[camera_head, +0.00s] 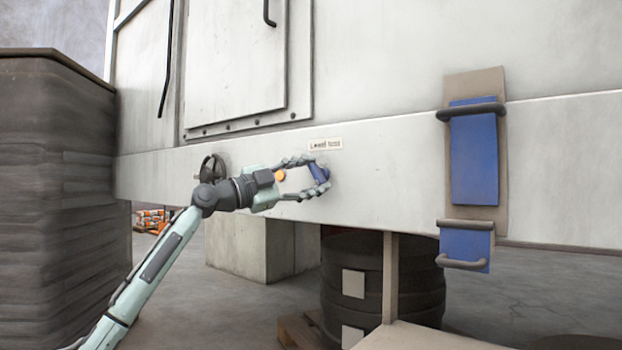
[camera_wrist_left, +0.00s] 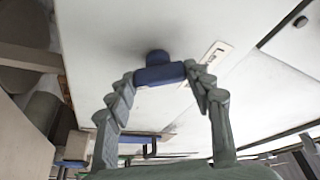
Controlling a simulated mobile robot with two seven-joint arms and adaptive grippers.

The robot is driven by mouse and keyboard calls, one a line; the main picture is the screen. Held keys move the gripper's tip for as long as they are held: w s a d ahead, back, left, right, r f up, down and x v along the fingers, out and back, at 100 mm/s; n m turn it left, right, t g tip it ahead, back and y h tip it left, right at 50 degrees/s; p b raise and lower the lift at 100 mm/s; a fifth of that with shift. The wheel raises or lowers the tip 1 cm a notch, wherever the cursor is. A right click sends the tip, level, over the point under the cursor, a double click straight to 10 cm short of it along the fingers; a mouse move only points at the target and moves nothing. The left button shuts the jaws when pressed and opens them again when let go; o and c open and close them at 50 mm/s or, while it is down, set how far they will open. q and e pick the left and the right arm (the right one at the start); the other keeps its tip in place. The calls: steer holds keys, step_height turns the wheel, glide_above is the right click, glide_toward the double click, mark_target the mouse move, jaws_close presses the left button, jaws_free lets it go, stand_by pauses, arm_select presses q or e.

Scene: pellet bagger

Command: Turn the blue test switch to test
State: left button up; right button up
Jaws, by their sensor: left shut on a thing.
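The blue test switch (camera_head: 319,172) is a knob with a bar-shaped handle on the pale machine panel (camera_head: 390,180), just below a small white label (camera_head: 325,144). My left gripper (camera_head: 318,175) reaches in from the left and its fingers are shut on the switch handle. In the left wrist view, the blue handle (camera_wrist_left: 160,74) lies between the two fingertips (camera_wrist_left: 160,78), with its round hub against the panel behind. The label's text is too small to read surely. The switch's position marks cannot be made out. My right gripper is not in view.
A black round knob (camera_head: 213,168) sits on the panel left of the switch, behind my left arm. Blue plates with dark handles (camera_head: 474,155) are on the right. A dark stack (camera_head: 50,180) stands at far left, and a dark drum (camera_head: 350,270) below the panel.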

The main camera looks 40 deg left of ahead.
arm_select(q)
steer(key=shift+m, duration=0.5)
steer(key=o, duration=1.1)
steer(key=shift+o, duration=0.2)
steer(key=v, duration=1.2)
steer(key=shift+a+r, duration=0.1)
